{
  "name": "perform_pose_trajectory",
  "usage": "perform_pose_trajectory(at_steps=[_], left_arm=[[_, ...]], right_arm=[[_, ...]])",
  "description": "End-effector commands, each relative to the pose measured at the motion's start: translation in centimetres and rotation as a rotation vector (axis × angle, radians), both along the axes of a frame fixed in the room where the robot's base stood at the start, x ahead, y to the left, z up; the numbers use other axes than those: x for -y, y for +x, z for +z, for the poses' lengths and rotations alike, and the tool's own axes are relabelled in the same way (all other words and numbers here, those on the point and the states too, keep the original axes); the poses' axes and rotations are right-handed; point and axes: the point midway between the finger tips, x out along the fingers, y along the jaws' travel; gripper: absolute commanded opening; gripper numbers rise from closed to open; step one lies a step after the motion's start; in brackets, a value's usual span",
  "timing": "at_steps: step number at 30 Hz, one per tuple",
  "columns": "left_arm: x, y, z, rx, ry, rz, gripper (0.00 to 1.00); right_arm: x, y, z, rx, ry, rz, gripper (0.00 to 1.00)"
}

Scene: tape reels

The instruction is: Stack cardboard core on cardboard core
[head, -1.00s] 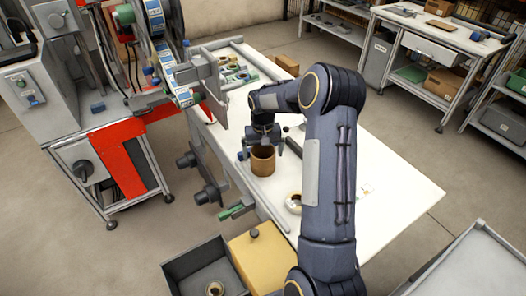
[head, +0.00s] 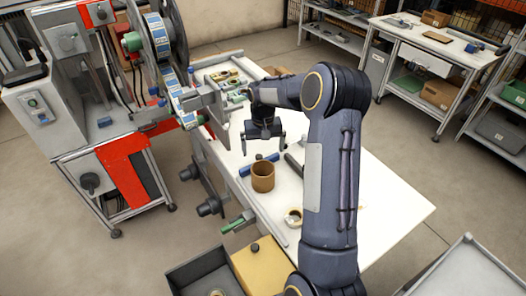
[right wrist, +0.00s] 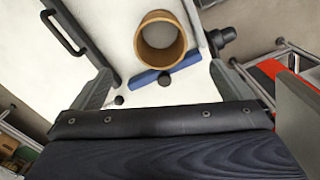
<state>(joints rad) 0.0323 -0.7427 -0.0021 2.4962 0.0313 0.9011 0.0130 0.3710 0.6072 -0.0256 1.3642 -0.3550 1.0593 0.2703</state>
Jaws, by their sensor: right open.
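A brown cardboard core (head: 263,178) stands upright on the white table near its left edge. It looks tall in the head view, and I cannot tell whether it is one core or two stacked. In the right wrist view the core (right wrist: 141,45) shows as an open ring, beyond the fingertips. My right gripper (head: 263,147) is open and empty, behind the core and apart from it. Its spread fingers also show in the right wrist view (right wrist: 162,80). My left gripper is not in view.
A blue bar (head: 246,170) lies just behind the core. A small tape roll (head: 293,217) lies nearer the front, beside my right arm. A yellow box (head: 256,268) and a dark bin (head: 190,275) stand at the front. The machine (head: 130,165) is at the left. The table's front right is clear.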

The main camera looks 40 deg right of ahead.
Motion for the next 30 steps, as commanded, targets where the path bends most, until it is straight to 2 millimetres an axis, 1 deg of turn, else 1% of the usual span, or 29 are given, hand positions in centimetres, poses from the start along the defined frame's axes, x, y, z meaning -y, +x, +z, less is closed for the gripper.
perform_pose_trajectory(at_steps=[1, 5, 8, 11, 12, 13, 14, 15, 17, 18, 20, 21, 24, 27, 30], left_arm=[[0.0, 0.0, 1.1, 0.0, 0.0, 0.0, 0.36], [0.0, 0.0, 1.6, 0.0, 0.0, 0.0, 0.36], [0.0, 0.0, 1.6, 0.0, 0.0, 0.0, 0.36], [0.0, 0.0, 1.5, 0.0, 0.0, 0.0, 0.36], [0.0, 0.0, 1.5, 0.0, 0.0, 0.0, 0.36], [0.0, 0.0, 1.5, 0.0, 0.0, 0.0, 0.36], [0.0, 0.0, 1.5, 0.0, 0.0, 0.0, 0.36], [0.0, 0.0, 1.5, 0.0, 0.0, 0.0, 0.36], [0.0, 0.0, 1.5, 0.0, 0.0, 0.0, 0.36], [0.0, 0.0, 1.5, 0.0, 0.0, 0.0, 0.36], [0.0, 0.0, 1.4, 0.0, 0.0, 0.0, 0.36], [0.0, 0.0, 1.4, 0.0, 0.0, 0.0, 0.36], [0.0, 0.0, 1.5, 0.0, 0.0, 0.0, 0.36], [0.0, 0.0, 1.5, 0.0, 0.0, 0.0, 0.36], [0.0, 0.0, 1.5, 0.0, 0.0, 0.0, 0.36]], right_arm=[[0.0, 0.0, 1.4, 0.001, 0.0, 0.001, 0.99], [-0.3, -0.3, 3.0, 0.009, 0.003, 0.005, 0.99], [-1.7, -1.4, 5.6, 0.049, 0.019, 0.025, 0.99], [-4.4, -4.1, 9.6, 0.118, 0.048, 0.065, 0.99], [-5.8, -5.6, 11.2, 0.152, 0.062, 0.086, 0.99], [-6.9, -6.8, 12.4, 0.179, 0.074, 0.101, 0.99], [-8.0, -8.2, 13.4, 0.204, 0.086, 0.118, 0.99], [-9.4, -9.9, 14.5, 0.239, 0.102, 0.14, 0.99], [-11.6, -12.7, 15.8, 0.29, 0.124, 0.173, 0.99], [-13.0, -14.6, 16.4, 0.324, 0.14, 0.195, 0.99], [-15.0, -17.4, 16.9, 0.374, 0.161, 0.227, 0.99], [-16.2, -19.2, 16.9, 0.404, 0.174, 0.247, 0.99], [-18.8, -22.8, 16.4, 0.47, 0.203, 0.291, 0.99], [-20.6, -25.3, 15.5, 0.516, 0.223, 0.321, 0.99], [-21.6, -26.6, 14.9, 0.543, 0.235, 0.339, 0.99]])
